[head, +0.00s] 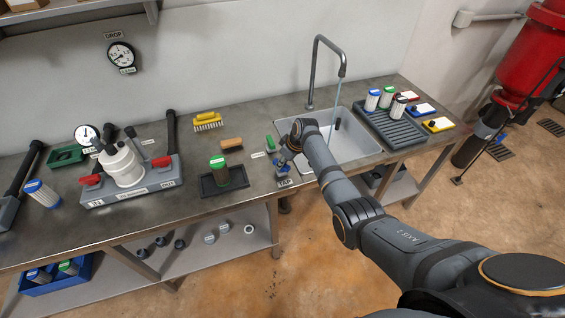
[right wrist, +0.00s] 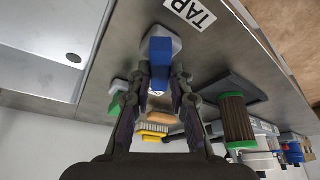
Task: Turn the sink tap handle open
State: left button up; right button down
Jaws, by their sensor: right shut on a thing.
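The sink tap handle is a blue lever (right wrist: 161,50) on a pale grey base, by the TAP label (head: 284,183) at the bench's front edge. My right gripper (head: 285,158) is at the handle, left of the sink (head: 350,140). In the right wrist view its fingers (right wrist: 161,82) are shut on the blue lever, one on each side. In the head view the gripper and arm hide most of the handle. A tall grey spout (head: 313,70) stands behind the sink, and a thin light-blue stream (head: 336,96) hangs below its tip. My left gripper is not in view.
A dark tray with a green-topped filter (head: 218,172) stands left of the handle. A wooden-backed brush (head: 232,143), a yellow brush (head: 208,121) and a green item (head: 270,142) lie nearby. A ribbed drain rack (head: 392,130) with several filters is right of the sink.

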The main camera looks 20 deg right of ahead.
jog(key=shift+f+n+y+b, duration=0.15)
jog(key=shift+n+y+b, duration=0.15)
jog(key=shift+n+b, duration=0.45)
jog(key=n+g+b, duration=0.1)
jog(key=n+b, duration=0.2)
jog(key=b, duration=0.1)
jog(key=n+g+b, duration=0.1)
jog(key=n+b, duration=0.2)
jog(key=b, duration=0.1)
jog(key=n+g+y+b, duration=0.1)
jog(key=n+b, duration=0.2)
jog(key=b, duration=0.2)
jog(key=shift+w+d+f, duration=0.1)
jog(key=shift+w+f, duration=0.05)
jog(key=shift+w, duration=0.1)
jog(key=shift+r+n+g+b, duration=0.2)
jog(key=shift+n+g+b, duration=0.25)
jog(key=shift+b, duration=0.3)
jog(key=shift+r, duration=0.1)
jog(key=c, duration=1.2)
grip_release()
jog(key=shift+r, duration=0.1)
jog(key=v, duration=1.1)
jog(key=shift+s+d+r, duration=0.1)
jog(key=shift+d+r, duration=0.2)
jog(key=shift+d, duration=0.05)
